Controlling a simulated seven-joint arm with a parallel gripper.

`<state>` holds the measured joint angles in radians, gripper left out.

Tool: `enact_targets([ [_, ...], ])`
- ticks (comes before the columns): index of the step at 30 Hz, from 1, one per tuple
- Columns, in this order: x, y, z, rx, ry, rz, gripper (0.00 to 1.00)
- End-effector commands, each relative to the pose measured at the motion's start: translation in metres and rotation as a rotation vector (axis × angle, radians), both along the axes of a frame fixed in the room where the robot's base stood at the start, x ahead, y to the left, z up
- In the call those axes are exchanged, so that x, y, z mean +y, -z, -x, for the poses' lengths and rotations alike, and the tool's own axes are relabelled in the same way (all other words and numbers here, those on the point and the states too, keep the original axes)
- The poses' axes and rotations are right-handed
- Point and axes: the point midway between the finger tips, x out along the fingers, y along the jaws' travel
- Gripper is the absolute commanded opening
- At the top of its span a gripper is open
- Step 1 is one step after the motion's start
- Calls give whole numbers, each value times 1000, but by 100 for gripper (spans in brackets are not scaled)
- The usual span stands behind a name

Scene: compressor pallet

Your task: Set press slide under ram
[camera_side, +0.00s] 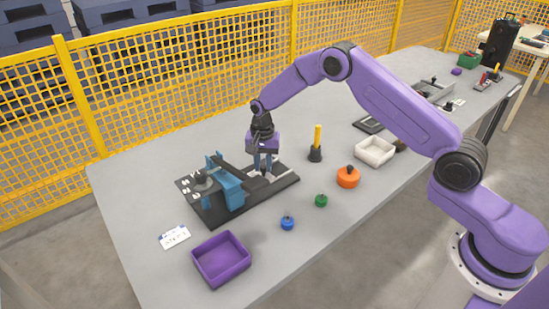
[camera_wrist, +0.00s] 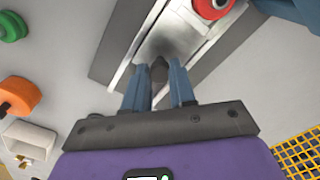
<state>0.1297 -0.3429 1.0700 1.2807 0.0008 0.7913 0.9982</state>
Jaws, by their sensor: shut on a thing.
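The press stands on a dark base (camera_side: 211,217) in the side view, with a blue frame (camera_side: 228,187); part of the blue frame shows at the top right of the wrist view (camera_wrist: 292,10). The ram cannot be made out clearly. My gripper (camera_side: 264,172) is over the right end of the base. In the wrist view my gripper (camera_wrist: 160,88) is shut around a dark knob (camera_wrist: 159,71) at the near end of the silver press slide (camera_wrist: 180,38). The slide lies in its dark-edged track. A red round part (camera_wrist: 210,6) sits farther along it, toward the blue frame.
A purple tray (camera_side: 221,259) and a white label card (camera_side: 174,237) lie in front of the press. Blue (camera_side: 287,223), green (camera_side: 321,201) and orange (camera_side: 347,178) knobbed pieces, a yellow-handled tool (camera_side: 317,142) and a white tray (camera_side: 374,151) stand to the right. A yellow fence (camera_side: 180,100) runs behind.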

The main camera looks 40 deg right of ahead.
Motion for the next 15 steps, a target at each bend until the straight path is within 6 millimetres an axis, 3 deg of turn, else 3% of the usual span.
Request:
enact_targets([
  [1,16,0,0,-1,-7,-1,0],
  [6,46,0,0,-2,-4,-1,0],
  [15,57,-1,0,-3,0,-1,0],
])
